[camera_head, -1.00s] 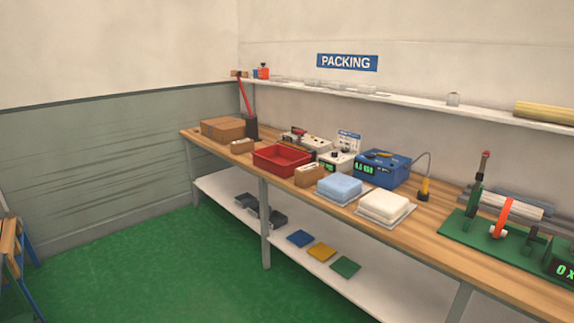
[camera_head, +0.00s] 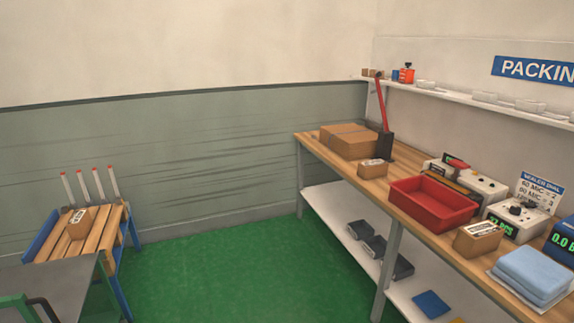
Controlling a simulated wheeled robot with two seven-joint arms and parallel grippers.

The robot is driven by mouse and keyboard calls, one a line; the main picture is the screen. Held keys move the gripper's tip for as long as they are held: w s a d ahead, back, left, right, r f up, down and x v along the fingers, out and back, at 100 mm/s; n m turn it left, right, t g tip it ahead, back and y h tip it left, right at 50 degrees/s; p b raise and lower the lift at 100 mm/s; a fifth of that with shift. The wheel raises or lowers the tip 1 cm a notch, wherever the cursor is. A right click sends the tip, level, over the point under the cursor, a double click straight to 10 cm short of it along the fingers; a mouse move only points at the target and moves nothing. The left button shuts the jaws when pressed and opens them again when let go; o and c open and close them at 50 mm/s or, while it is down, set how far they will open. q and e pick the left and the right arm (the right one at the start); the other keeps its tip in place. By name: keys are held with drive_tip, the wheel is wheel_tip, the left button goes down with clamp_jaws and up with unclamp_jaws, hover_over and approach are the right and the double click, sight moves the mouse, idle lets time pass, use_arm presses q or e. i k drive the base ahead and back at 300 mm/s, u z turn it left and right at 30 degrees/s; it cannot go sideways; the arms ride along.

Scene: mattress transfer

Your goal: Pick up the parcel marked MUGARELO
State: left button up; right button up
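Several small brown parcels with white labels show, and the print on them is too small to read, so I cannot tell which is marked MUGARELO. One parcel (camera_head: 82,222) lies on a slatted wooden stand (camera_head: 107,229) at the left. A second parcel (camera_head: 373,169) sits on the packing bench (camera_head: 398,205) in front of a large brown carton (camera_head: 350,141). A third parcel (camera_head: 478,238) sits on the bench between the red tray (camera_head: 433,216) and the blue folded stack (camera_head: 533,272). Neither of my grippers is in view.
A grey-topped piece (camera_head: 68,287) with a green frame stands at the lower left, before the stand. Upright white-and-red posts (camera_head: 90,184) rise behind the stand. Green floor (camera_head: 230,270) is clear between stand and bench. Sealing devices (camera_head: 515,220) stand at the back of the bench.

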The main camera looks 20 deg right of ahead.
sight(474, 240)
drive_tip(key=z, duration=0.15)
drive_tip(key=i, duration=1.85)
drive_tip(key=z, duration=1.7)
drive_tip(key=i, duration=0.75)
drive_tip(key=z, duration=0.75)
